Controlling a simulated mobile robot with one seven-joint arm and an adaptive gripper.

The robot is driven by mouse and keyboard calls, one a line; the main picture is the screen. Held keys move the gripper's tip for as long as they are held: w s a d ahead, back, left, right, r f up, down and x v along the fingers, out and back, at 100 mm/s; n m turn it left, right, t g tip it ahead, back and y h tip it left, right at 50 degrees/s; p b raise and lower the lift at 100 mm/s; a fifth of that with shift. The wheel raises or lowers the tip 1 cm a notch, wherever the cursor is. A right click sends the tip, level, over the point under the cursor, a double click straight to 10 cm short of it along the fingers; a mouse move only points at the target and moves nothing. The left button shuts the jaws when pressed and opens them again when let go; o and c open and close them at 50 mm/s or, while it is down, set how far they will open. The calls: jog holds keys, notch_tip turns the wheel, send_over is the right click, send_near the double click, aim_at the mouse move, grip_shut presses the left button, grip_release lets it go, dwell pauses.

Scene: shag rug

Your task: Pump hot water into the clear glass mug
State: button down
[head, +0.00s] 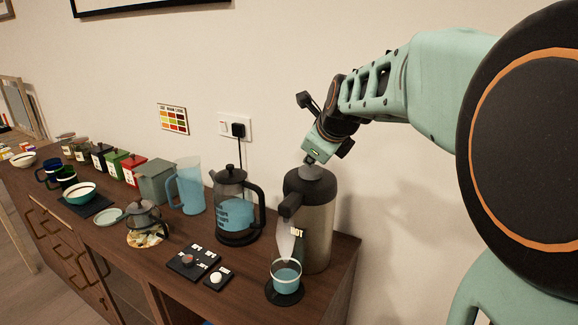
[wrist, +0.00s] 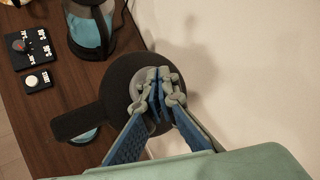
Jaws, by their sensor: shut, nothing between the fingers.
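The pump flask (head: 315,225) stands upright near the cabinet's right end, steel-bodied with a black top and a "HOT" label. Its black spout points toward the front left. My gripper (head: 312,158) is shut and empty, pointing down with its fingertips at the grey round pump button on the flask's top. In the wrist view, the closed fingertips (wrist: 160,98) overlap the button (wrist: 138,88); firm contact is hard to tell. The clear glass mug (head: 286,274) stands below the spout on a dark round coaster (head: 284,296), with bluish water inside. The flask's top mostly hides it in the wrist view.
A kettle with blue water (head: 236,212) stands left of the flask, its cord running to a wall socket. Button panels (head: 194,262) lie in front of it. A blue pitcher (head: 188,188), teapot (head: 146,217), bowls and canisters fill the left. The cabinet's right edge is close.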

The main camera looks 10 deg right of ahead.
aim_at(312, 170)
jog(key=shift+s+f+b, duration=0.1)
jog(key=shift+f+b, duration=0.6)
jog(key=shift+f, duration=0.4)
dwell(1.0)
jog(key=shift+r, duration=0.15)
jog(key=shift+r+p, duration=1.25)
jog(key=shift+r, duration=0.05)
jog(key=shift+r, duration=0.1)
notch_tip(312, 170, up, 5)
jog(key=p, duration=0.4)
jog(key=shift+p, duration=0.3)
jog(key=shift+d, duration=0.15)
